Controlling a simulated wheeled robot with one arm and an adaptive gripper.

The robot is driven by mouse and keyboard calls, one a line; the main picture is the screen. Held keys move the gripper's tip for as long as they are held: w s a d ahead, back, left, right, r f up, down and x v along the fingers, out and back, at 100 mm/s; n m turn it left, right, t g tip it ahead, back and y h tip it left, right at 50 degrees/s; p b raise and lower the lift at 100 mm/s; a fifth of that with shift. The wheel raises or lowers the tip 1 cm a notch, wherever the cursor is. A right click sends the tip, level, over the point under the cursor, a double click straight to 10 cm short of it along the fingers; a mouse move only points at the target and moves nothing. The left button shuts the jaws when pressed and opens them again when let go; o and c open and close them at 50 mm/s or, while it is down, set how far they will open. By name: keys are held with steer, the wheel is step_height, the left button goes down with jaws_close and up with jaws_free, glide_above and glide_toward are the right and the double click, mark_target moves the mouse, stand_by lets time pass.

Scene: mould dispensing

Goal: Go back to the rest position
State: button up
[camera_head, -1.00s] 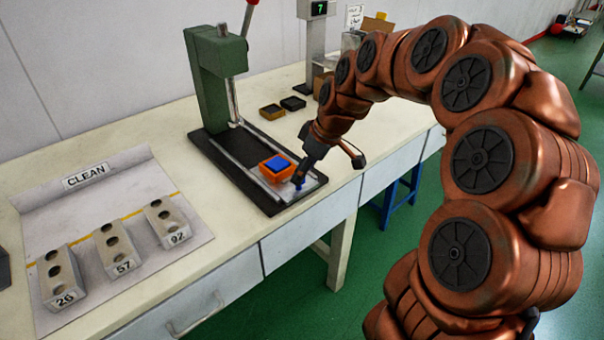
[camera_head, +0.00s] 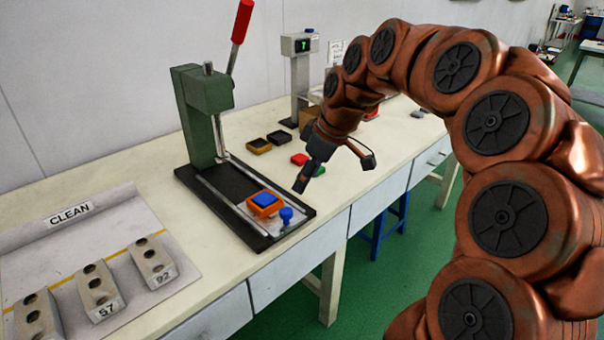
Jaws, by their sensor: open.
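My gripper (camera_head: 308,178) is open and empty. It hangs in the air to the right of the green press (camera_head: 206,105), above the table's front part. Below and left of it, an orange mould (camera_head: 264,210) with a blue block (camera_head: 263,199) in it sits on the press's black base (camera_head: 235,185). A blue knob (camera_head: 286,215) stands at the base's front end, apart from my gripper.
Grey blocks with holes (camera_head: 152,262) stand on the "CLEAN" mat (camera_head: 60,250) at left. Small dark trays (camera_head: 279,138) and red and green pieces (camera_head: 299,159) lie behind my gripper. A scale with a display (camera_head: 300,46) stands at the back. The press lever (camera_head: 241,22) points up.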

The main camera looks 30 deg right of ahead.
steer(key=s+a+f+m+g+h, duration=0.1)
steer(key=s+a+f+m+g, duration=0.2)
steer(key=s, duration=0.8)
steer(key=s+a+f+m+g+h, duration=0.1)
steer(key=s+a+f+m, duration=0.15)
steer(key=s+f, duration=0.55)
steer(key=s+a+f+m+g+h, duration=0.1)
steer(key=s+a+f+m+g, duration=0.2)
steer(key=s, duration=1)
step_height(320, 180, up, 18)
steer(key=w+a+t+p, duration=0.1)
steer(key=p, duration=1.4)
steer(key=shift+w+f+t, duration=0.2)
steer(key=shift+w+t, duration=0.05)
steer(key=shift+t, duration=0.15)
steer(key=shift+n, duration=0.25)
